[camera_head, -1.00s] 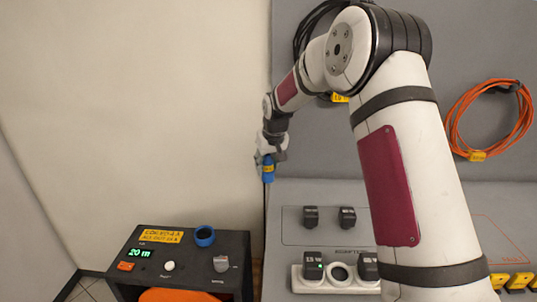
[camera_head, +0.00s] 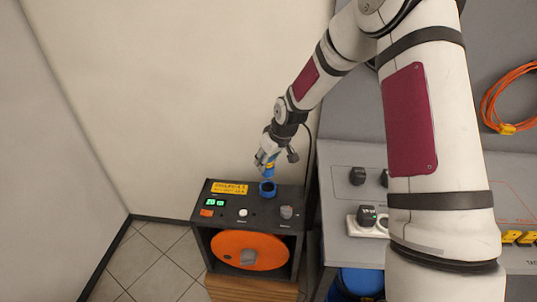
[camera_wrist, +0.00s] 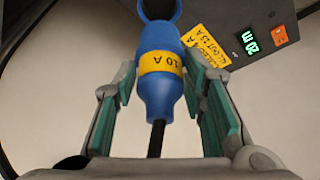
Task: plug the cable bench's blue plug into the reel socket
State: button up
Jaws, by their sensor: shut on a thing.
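The blue plug (camera_wrist: 158,85) with a yellow "10 A" band is between the green-padded fingers of my gripper (camera_wrist: 160,92) in the wrist view. In the head view my gripper (camera_head: 269,162) points down and is shut on the plug (camera_head: 270,170). The plug is right above the blue-rimmed reel socket (camera_head: 267,187) on top of the dark reel box. In the wrist view the plug's front end overlaps the dark ring of the socket (camera_wrist: 176,10). I cannot tell whether the tip is inside the socket. A black cable leaves the plug's rear.
The reel box (camera_head: 205,240) has an orange reel (camera_head: 240,252), a yellow label, a green display, and several knobs and buttons. The grey cable bench (camera_head: 345,235) stands to the right with a white socket strip (camera_head: 352,225). A blue bin (camera_head: 360,282) is below the bench.

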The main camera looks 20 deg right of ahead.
aim_at(268, 172)
jog(key=shift+f+b, duration=0.9)
jog(key=shift+f, duration=2)
jog(key=shift+f+b, duration=0.45)
jog(key=shift+f, duration=1.1)
jog(key=o, duration=1.3)
jog(key=shift+o, duration=0.2)
jog(key=o, duration=0.6)
jog(key=shift+c, duration=0.2)
jog(key=shift+r, duration=0.15)
jog(key=shift+r+p, duration=1.5)
jog(key=shift+r, duration=2.9)
